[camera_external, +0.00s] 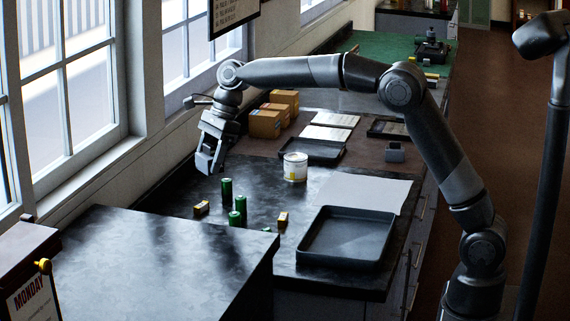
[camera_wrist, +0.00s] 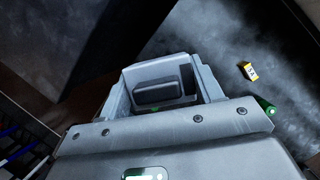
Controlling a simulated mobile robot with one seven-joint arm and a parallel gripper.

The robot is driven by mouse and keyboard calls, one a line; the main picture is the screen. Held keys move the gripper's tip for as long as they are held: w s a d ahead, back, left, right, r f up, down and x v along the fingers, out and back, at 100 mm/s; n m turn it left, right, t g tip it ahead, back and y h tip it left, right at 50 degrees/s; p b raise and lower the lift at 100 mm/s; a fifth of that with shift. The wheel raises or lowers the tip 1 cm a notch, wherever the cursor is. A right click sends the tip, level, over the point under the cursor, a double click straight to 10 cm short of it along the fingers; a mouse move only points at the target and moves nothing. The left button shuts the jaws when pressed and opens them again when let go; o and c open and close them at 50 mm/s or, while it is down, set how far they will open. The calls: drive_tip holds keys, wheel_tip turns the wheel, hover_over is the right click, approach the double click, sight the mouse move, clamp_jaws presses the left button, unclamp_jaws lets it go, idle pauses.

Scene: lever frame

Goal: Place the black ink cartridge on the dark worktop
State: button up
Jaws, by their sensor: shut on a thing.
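My gripper (camera_external: 208,163) hangs above the dark worktop (camera_external: 262,196), near its window-side edge, left of the white can. In the wrist view its jaws (camera_wrist: 160,82) are shut on a dark block, the black ink cartridge (camera_wrist: 157,93). The jaws hide part of the cartridge, and in the external view I cannot make it out clearly. The dark worktop also shows in the wrist view (camera_wrist: 215,40), apparently below the held cartridge.
Several green cylinders (camera_external: 227,190) and two small yellow boxes (camera_external: 201,208) (camera_external: 283,219) stand on the worktop. A white can (camera_external: 295,167), a grey sheet (camera_external: 372,187) and a black tray (camera_external: 347,263) are farther right. A raised dark counter (camera_external: 170,255) is in front.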

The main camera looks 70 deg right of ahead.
drive_tip(key=s+d+f+m+t+h, duration=0.1)
drive_tip(key=s+d+f+m, duration=0.25)
drive_tip(key=d, duration=1.05)
drive_tip(key=s+d+f+m+h, duration=0.1)
drive_tip(key=s+d+f+m, duration=0.3)
drive_tip(key=d, duration=0.9)
drive_tip(key=s+d+f+m+t+h, duration=0.1)
drive_tip(key=s+d+f+m+h, duration=0.15)
drive_tip(key=s+d, duration=0.75)
hover_over(268, 195)
drive_tip(key=s, duration=0.2)
drive_tip(key=shift+y, duration=0.45)
drive_tip(key=f, duration=0.7)
drive_tip(key=shift+w+a+f, duration=0.15)
drive_tip(key=shift+w+f, duration=0.05)
drive_tip(key=shift+f, duration=1.95)
drive_tip(key=shift+f, duration=0.15)
drive_tip(key=o, duration=1)
drive_tip(key=shift+c, duration=0.2)
